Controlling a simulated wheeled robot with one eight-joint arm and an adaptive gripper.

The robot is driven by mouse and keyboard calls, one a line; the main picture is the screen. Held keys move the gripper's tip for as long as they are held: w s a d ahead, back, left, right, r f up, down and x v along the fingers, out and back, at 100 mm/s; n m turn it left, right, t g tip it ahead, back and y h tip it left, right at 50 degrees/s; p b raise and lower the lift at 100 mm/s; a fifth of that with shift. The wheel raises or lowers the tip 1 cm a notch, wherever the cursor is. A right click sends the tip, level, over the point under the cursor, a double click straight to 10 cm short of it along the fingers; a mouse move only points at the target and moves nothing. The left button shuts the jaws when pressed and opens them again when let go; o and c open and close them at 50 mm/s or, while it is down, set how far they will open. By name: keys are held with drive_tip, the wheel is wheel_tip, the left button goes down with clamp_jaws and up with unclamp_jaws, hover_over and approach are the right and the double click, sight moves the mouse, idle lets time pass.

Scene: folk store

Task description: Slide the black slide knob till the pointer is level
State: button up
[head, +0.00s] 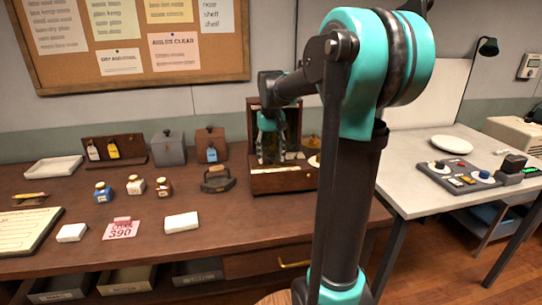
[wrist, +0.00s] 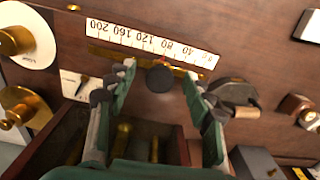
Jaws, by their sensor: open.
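The black slide knob (wrist: 160,79) is in the wrist view, on a brass rail under a white number strip (wrist: 150,42) marked from 200 to 40. It sits near the 80 to 120 stretch, with a small red mark beside it. My gripper (wrist: 160,72) is open, one finger on each side of the knob, with a visible gap to both. A small white plate (wrist: 75,84) with a dark pointer is left of the knob; its exact tilt is too small to read. In the head view, my gripper (head: 272,145) is at the wooden scale case (head: 283,181).
Brass parts (wrist: 22,107) and a white round dish (wrist: 25,38) lie at the wrist view's left. In the head view, a dark iron (head: 217,180) stands left of the case, and small jars (head: 135,185) stand farther left. A light table (head: 400,190) is right.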

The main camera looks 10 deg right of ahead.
drive_tip(key=shift+r, duration=3.5)
